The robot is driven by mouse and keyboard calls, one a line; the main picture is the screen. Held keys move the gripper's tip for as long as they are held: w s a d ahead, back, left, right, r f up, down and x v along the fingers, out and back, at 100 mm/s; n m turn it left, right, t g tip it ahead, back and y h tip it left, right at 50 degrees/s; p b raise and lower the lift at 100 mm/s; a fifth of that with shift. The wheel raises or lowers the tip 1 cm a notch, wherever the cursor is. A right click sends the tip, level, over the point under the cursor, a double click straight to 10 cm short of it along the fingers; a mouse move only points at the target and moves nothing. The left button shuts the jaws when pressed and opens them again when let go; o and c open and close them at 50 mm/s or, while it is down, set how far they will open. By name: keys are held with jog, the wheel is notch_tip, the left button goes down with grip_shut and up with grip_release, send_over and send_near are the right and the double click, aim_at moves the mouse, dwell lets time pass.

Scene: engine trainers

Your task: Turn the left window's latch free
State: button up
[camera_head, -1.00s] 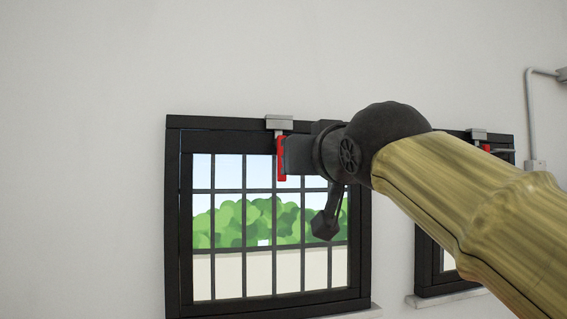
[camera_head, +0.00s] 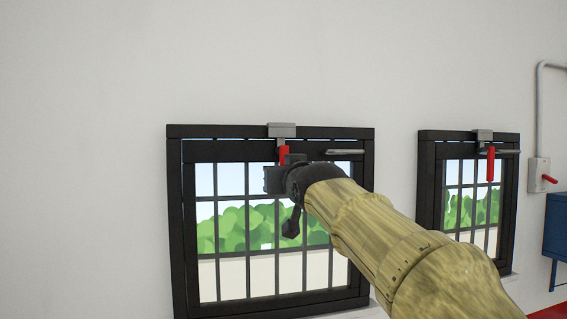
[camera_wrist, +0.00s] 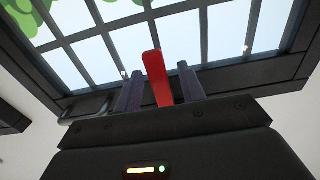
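The left window (camera_head: 185,230) is a black frame with bars, and its sash looks closed. A grey latch bracket (camera_head: 282,130) sits at its top middle, with the red latch handle (camera_head: 284,153) hanging down from it. My gripper (camera_head: 272,178) is at the handle and hides its lower part in the head view. In the wrist view the red handle (camera_wrist: 154,65) stands between the two dark fingers of my gripper (camera_wrist: 160,75). A narrow gap shows beside the right finger, so the fingers look open around it. Contact on the left is unclear.
A grey bar handle (camera_head: 345,152) sits on the sash's upper right, close to my arm. A right window (camera_head: 428,200) has its own red latch handle (camera_head: 491,163) hanging down. A switch box (camera_head: 539,175) and a blue cabinet (camera_head: 556,225) are at far right. The wall left is clear.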

jog(key=shift+w+a, duration=0.1)
jog(key=shift+w, duration=0.35)
jog(key=shift+c, duration=0.2)
grip_shut()
